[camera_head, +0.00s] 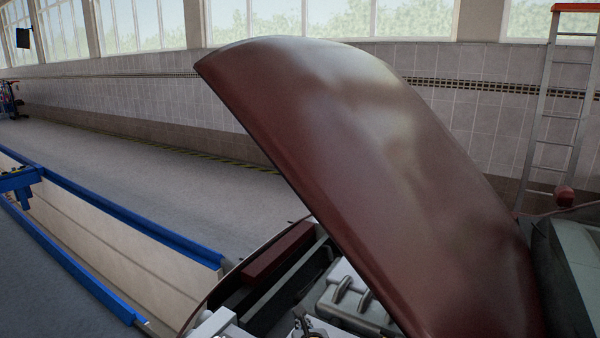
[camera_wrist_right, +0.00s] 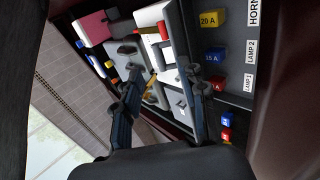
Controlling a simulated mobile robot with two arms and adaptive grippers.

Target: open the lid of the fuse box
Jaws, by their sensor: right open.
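My right gripper (camera_wrist_right: 163,78) is open. Its two dark fingers lie on either side of the light grey parts near the panel. I cannot tell whether they touch. In the head view the fuse box is not clearly visible. My left gripper is not in view.
A dark red raised car hood (camera_head: 370,170) fills the middle of the head view, above the engine bay with a grey engine part (camera_head: 350,302). A blue-edged pit (camera_head: 120,212) lies at the left. A ladder (camera_head: 556,115) stands at the right. Open floor lies beyond the pit.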

